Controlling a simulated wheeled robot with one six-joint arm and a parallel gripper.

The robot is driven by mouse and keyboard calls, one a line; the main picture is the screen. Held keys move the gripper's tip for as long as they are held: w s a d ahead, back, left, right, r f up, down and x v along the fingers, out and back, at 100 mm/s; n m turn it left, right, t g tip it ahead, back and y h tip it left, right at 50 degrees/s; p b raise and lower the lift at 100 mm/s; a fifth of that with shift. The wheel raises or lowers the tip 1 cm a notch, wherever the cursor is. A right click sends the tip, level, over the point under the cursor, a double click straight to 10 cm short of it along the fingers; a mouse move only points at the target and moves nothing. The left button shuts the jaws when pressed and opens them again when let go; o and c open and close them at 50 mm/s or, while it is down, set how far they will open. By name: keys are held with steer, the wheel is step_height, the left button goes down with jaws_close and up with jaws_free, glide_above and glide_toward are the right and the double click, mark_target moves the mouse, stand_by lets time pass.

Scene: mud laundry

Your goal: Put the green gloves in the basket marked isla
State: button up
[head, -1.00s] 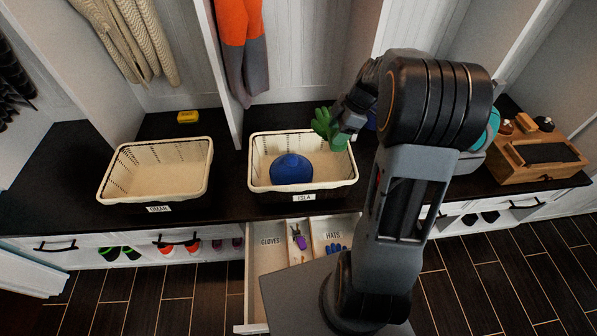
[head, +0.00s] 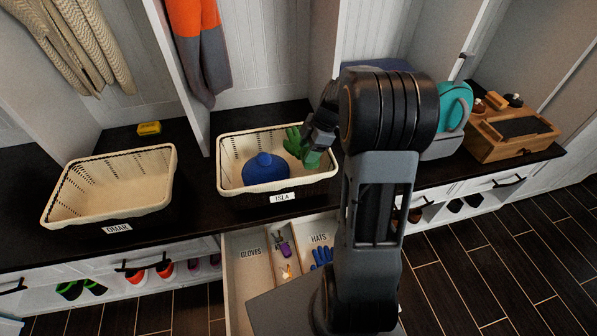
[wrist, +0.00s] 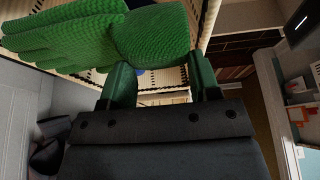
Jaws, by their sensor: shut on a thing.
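The green gloves (head: 294,146) are held by my gripper (head: 318,152) over the right part of the basket marked ISLA (head: 232,186). In the wrist view the green gloves (wrist: 150,36) fill the upper left, pinched between the fingertips of my gripper (wrist: 164,78), with the basket's cream wall behind them. A blue hat (head: 264,168) lies in the left part of the ISLA basket. In the head view the gloves overlap the basket's inside and back rim; how far above its floor they are I cannot tell.
A basket marked OMAR (head: 118,208) stands to the left. A yellow item (head: 149,128) lies behind it. An open drawer (head: 250,272) below has GLOVES and HATS sections with blue gloves (head: 322,256). A teal backpack (head: 452,104) and a wooden box (head: 512,134) are at right.

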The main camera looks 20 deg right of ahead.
step_height(320, 180, down, 8)
steer(key=shift+r+b, duration=0.2)
steer(key=shift+b, duration=0.7)
steer(key=shift+f+b, duration=0.4)
steer(key=shift+b, duration=0.05)
steer(key=shift+f+b, duration=0.25)
steer(key=shift+b, duration=0.05)
steer(key=o, duration=1)
steer(key=shift+r, duration=0.1)
